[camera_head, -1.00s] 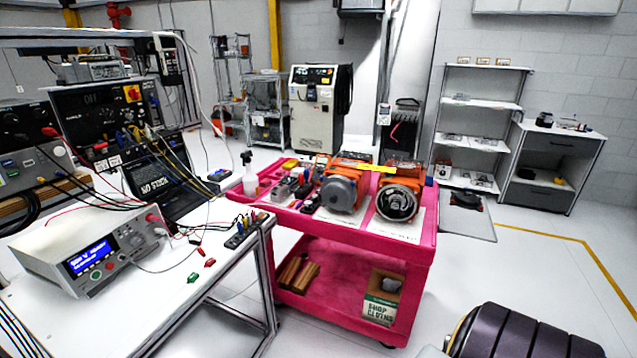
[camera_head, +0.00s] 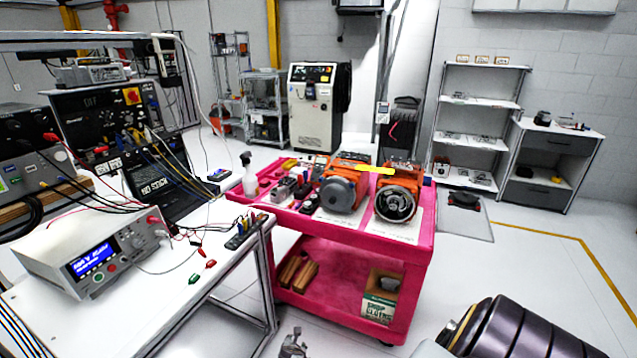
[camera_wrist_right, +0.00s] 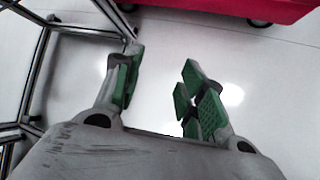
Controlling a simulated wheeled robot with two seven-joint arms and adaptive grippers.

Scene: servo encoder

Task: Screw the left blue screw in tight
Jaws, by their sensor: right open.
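Two orange-bodied motor units stand on the pink cart (camera_head: 425,262): the left unit (camera_head: 342,192) has a grey round face, the right unit (camera_head: 397,203) a dark ringed face. Small blue spots show near the right unit, but I cannot make out a blue screw. In the right wrist view my right gripper (camera_wrist_right: 160,88) is open and empty, its green-padded fingers apart above bare floor, short of the cart. A grey gripper part, seemingly my right one, shows at the head view's bottom edge (camera_head: 292,345). My left gripper is not in view.
A white bench (camera_head: 150,315) with a power supply (camera_head: 92,255), cables and small plugs stands at left. Its metal legs (camera_wrist_right: 30,75) show left in the right wrist view. Small tools and a spray bottle (camera_head: 249,175) sit on the cart's left. Floor between bench and cart is clear.

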